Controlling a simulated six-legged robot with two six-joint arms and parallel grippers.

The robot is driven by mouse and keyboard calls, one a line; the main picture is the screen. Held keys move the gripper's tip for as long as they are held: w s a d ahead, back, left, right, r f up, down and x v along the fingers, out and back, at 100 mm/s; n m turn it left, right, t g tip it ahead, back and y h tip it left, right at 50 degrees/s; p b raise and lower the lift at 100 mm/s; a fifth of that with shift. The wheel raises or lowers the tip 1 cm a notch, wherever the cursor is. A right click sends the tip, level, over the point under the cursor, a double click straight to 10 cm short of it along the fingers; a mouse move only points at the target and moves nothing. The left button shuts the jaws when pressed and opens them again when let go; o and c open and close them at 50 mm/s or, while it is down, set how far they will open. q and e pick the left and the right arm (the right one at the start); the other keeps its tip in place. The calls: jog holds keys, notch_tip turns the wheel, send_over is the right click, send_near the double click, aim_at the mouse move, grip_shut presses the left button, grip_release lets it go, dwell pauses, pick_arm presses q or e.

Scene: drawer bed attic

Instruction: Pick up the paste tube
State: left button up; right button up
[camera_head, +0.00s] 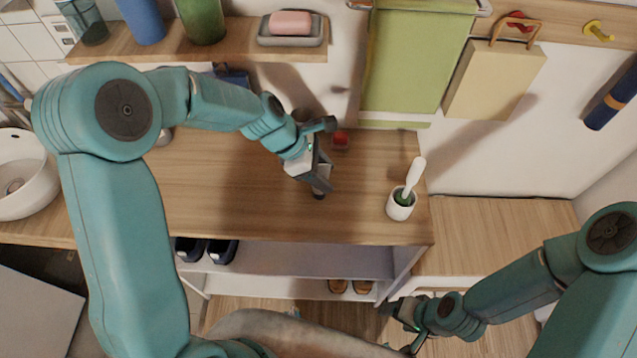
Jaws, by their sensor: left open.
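My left gripper (325,160) is open above the wooden counter (240,190), with its fingers apart. A small red object (341,139) stands on the counter just beyond it, near the wall. It may be the paste tube, but it is too small to tell. I see nothing held between the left fingers. My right gripper (402,328) is low at the bottom right, in front of the counter; its fingers look apart and empty.
A white cup (401,207) with a white-handled brush stands near the counter's right end. A white basin (28,175) is at the left. A wall shelf (235,50) holds a soap dish (291,40) and bottles. A green towel (412,60) hangs behind.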

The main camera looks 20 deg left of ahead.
pick_arm(q)
jog(key=shift+w, duration=0.15)
jog(key=shift+w+d+f, duration=0.1)
jog(key=c, duration=0.5)
grip_shut()
jog(key=shift+s, duration=0.2)
jog(key=shift+w, duration=0.15)
